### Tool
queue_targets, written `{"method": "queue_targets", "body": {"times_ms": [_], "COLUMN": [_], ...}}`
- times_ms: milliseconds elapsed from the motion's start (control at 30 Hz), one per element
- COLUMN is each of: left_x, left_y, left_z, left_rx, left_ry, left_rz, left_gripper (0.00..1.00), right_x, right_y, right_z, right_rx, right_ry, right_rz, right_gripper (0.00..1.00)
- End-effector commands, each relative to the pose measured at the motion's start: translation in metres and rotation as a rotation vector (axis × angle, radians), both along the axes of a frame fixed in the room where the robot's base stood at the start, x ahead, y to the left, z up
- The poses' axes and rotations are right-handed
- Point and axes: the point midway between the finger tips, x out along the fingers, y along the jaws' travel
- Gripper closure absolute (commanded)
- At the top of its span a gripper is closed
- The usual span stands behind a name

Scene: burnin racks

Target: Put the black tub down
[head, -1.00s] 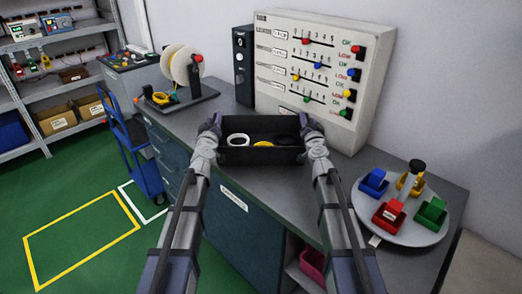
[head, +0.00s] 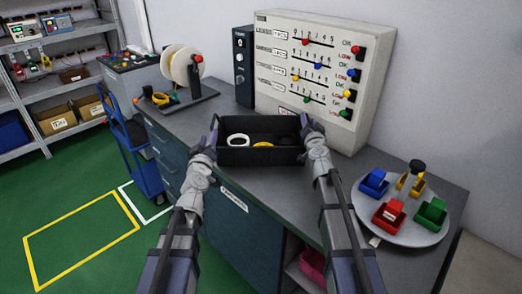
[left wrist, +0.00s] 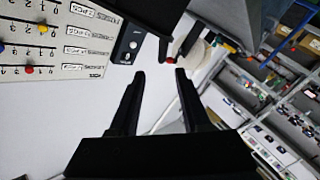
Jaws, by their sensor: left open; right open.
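The black tub (head: 262,157) stands upright on the grey bench top (head: 262,190), in front of the slider panel. Inside it are a white ring (head: 238,139), a yellow item (head: 263,144) and something dark. My left gripper (head: 212,136) is open at the tub's left end, slightly apart from it. In the left wrist view its two fingers (left wrist: 160,75) are spread with nothing between them, and a dark shape above them is probably part of the tub. My right gripper (head: 306,126) is open at the tub's right end; I cannot tell whether it touches.
The panel (head: 325,60) with coloured knobs and a dark box (head: 243,65) stand behind the tub. A spool stand (head: 190,100) is at the left. A round turntable (head: 400,228) with small coloured bins is at the right. Bare bench lies in front of the tub.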

Motion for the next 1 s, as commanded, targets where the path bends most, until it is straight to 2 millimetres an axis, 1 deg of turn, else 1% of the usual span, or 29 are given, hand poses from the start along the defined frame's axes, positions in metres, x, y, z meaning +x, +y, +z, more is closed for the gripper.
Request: {"method": "queue_targets", "body": {"times_ms": [33,233,367,467,567,833,900,1000], "left_x": [-0.003,-0.003,-0.002,-0.002,-0.002,-0.002,-0.002,-0.002], "left_y": [0.000,0.000,0.000,0.000,0.000,0.000,0.000,0.000], "left_z": [0.000,0.000,0.000,0.000,0.000,0.000,0.000,0.000], "left_rx": [0.000,0.000,0.000,0.000,0.000,0.000,0.000,0.000], "left_ry": [0.000,0.000,0.000,0.000,0.000,0.000,0.000,0.000], "left_rz": [0.000,0.000,0.000,0.000,0.000,0.000,0.000,0.000], "left_gripper": [0.53,0.53,0.53,0.53,0.53,0.53,0.53,0.53], "right_x": [0.000,-0.003,-0.013,-0.026,-0.044,-0.100,-0.110,-0.119], "right_y": [0.000,0.000,0.000,0.000,0.000,0.000,0.000,-0.001], "right_z": [0.000,0.000,0.000,0.000,0.000,0.000,0.000,0.000], "right_rx": [0.000,0.000,-0.001,-0.001,0.000,0.001,0.001,-0.001], "right_ry": [0.000,0.000,0.000,0.000,0.000,0.001,0.001,0.001], "right_rz": [0.000,0.000,0.000,0.000,0.000,-0.001,-0.001,-0.001], "right_gripper": [0.53,0.53,0.53,0.53,0.53,0.53,0.53,0.53]}}
